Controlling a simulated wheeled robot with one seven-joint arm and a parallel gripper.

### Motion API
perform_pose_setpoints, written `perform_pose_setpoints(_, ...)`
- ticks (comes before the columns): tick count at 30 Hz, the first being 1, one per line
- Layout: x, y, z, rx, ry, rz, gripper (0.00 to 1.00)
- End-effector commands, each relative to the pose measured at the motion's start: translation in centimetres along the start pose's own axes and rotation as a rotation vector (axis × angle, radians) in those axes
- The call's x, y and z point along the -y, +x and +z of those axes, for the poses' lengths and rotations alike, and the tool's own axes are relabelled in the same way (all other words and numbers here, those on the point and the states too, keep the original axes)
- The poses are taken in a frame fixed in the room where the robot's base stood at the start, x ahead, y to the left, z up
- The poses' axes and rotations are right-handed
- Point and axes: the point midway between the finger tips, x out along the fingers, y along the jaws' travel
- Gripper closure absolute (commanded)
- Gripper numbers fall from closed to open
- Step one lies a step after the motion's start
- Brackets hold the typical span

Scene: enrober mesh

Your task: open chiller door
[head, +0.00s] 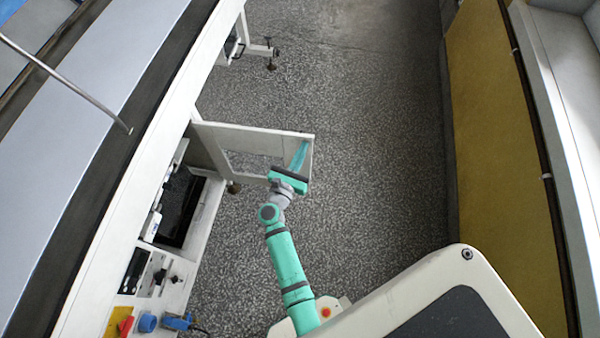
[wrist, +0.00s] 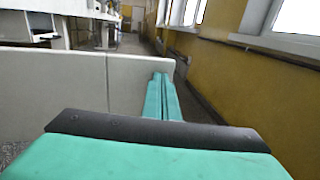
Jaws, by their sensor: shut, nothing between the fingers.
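The chiller door (head: 240,138) is a pale panel on the white machine's side. It stands swung out from the machine, roughly square to its side, over the floor. In the wrist view the door (wrist: 70,90) fills the left side as a flat light-grey face. My gripper (head: 303,147) is teal and at the door's free end, on the side nearer to me. In the wrist view its fingers (wrist: 161,77) are together and empty, overlapping the door's right edge. I cannot tell whether they touch the door.
The white machine (head: 140,120) runs along the left, with a dark opening (head: 180,207) beside the door. A control panel with a red-and-yellow switch (head: 122,322) is at lower left. A yellow wall (head: 500,150) bounds the right. Speckled floor (head: 380,130) between is clear.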

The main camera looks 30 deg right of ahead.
Motion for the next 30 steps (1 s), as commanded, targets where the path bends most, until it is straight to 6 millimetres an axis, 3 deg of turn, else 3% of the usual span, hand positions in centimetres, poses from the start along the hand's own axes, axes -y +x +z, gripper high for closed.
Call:
perform_pose_setpoints(17,-0.1,-0.6,0.0,0.000,-0.001,0.004,1.00)
perform_pose_setpoints(23,0.3,-3.4,-0.1,-0.002,-0.002,0.001,1.00)
perform_pose_setpoints(30,1.8,-8.3,-0.1,-0.003,-0.002,-0.001,1.00)
